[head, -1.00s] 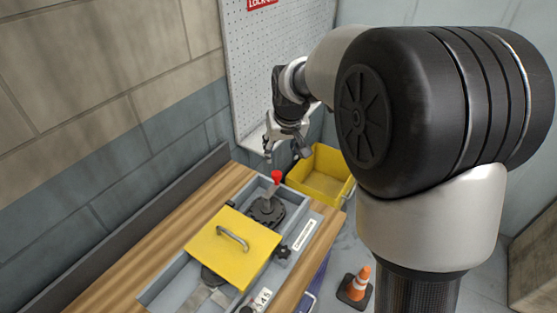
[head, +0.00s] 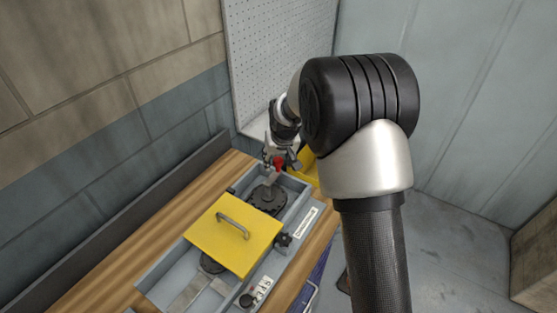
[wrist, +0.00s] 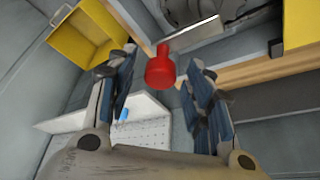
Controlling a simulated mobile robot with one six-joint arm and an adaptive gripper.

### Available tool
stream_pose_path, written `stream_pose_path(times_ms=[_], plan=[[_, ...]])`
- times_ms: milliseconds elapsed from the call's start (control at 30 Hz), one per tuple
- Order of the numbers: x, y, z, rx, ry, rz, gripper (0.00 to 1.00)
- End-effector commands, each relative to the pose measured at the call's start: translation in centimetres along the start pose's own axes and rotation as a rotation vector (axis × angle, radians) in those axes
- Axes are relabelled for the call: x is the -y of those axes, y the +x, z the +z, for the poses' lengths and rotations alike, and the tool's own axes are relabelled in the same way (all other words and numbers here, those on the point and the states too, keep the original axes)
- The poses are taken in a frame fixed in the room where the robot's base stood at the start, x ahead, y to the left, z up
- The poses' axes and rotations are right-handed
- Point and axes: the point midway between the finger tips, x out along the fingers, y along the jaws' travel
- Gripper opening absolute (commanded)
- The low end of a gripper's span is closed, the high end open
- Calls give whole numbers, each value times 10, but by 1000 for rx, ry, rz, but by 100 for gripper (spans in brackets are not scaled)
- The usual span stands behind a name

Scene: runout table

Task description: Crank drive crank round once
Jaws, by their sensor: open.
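The drive crank has a red knob (head: 278,163) on a short grey arm above a dark round hub (head: 267,199), set in a grey tray (head: 299,190) on the bench. In the wrist view the red knob (wrist: 160,68) stands between my two fingertips or just beyond them. My gripper (head: 280,157) is open above the far end of the tray, with its fingers either side of the knob. It also shows in the wrist view (wrist: 158,75). I cannot tell whether a finger touches the knob.
A yellow cover plate with a handle (head: 205,240) lies over the tray's middle. A small black knob (head: 283,240) is on the tray's right side. A yellow bin (wrist: 85,35) stands beyond the bench end. A pegboard (head: 280,60) hangs behind.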

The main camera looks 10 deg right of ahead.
Motion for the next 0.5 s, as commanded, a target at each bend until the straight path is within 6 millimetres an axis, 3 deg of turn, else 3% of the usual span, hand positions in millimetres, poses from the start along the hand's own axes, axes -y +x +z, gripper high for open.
stream_pose_path(times_ms=[200, 500], plan=[[0, 0, 0, 0, 0, 0, 47], [0, 0, 0, 0, 0, 0, 27]])
